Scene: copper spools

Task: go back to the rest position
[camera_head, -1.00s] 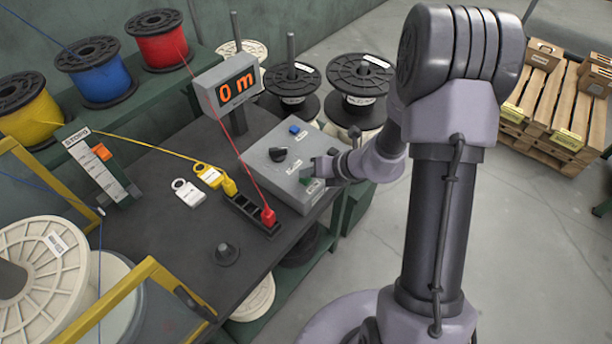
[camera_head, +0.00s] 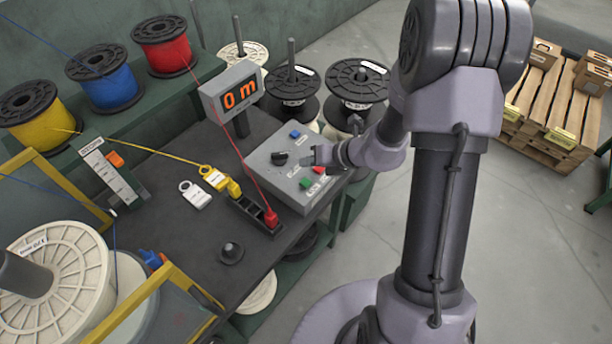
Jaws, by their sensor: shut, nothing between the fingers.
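My gripper (camera_head: 317,155) is shut with nothing in it. It is above the right part of the grey control box (camera_head: 268,164), near a black knob (camera_head: 279,158) and a blue button (camera_head: 295,134). A green button (camera_head: 305,183) and a red button (camera_head: 319,169) show just below it. I cannot tell the exact height of the gripper over the box. My arm runs from the gripper to the right side of the view.
A display (camera_head: 237,94) reading "0 m" stands behind the box. Red (camera_head: 166,50), blue (camera_head: 104,80) and yellow (camera_head: 40,118) wire spools sit on the back shelf. Black spools (camera_head: 358,85) stand behind the gripper. A pallet (camera_head: 548,115) with boxes is at right.

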